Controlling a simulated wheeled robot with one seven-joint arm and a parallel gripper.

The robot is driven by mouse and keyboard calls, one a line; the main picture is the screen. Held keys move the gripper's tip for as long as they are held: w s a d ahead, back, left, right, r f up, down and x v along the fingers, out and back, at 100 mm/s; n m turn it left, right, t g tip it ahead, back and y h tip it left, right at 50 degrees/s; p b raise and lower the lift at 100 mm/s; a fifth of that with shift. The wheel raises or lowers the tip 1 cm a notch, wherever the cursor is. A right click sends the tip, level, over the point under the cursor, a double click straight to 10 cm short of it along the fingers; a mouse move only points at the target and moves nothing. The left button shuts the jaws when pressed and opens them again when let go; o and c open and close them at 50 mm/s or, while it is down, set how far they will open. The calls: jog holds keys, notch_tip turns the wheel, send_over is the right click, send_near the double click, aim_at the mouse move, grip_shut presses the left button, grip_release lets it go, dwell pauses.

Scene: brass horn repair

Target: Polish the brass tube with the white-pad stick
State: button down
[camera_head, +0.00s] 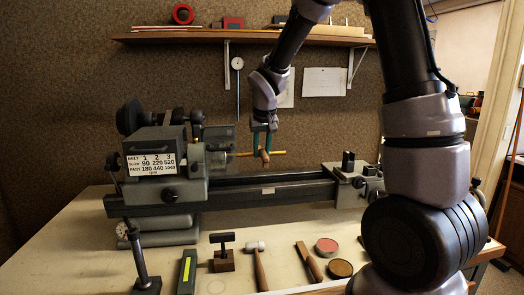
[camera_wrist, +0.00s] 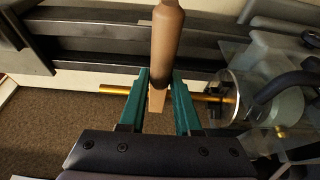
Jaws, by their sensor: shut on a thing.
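The brass tube (camera_head: 275,153) sticks out level to the right from the lathe chuck (camera_head: 216,157). In the wrist view the tube (camera_wrist: 114,89) runs across behind my fingers to the chuck (camera_wrist: 238,94). My gripper (camera_head: 263,141) is at the tube, right of the chuck. Its green fingers (camera_wrist: 160,102) are shut on a wooden stick (camera_wrist: 167,40) with a thick brown handle and a paler flat end. The stick (camera_head: 265,157) lies crosswise to the tube. I cannot tell whether it touches the tube, and no clearly white pad shows.
The lathe bed (camera_head: 265,190) runs below the tube, with a tailstock (camera_head: 352,182) at right. On the bench front lie a hammer (camera_head: 257,265), a flat wooden piece (camera_head: 309,262), a red-topped tin (camera_head: 326,247) and a brown-topped tin (camera_head: 340,268). A dial stand (camera_head: 140,265) stands at left.

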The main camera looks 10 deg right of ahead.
aim_at(263, 151)
jog(key=shift+s+r, duration=0.75)
jog(key=shift+s, duration=0.2)
jog(key=shift+s+r, duration=0.7)
jog(key=shift+s, duration=0.2)
jog(key=shift+f, duration=0.1)
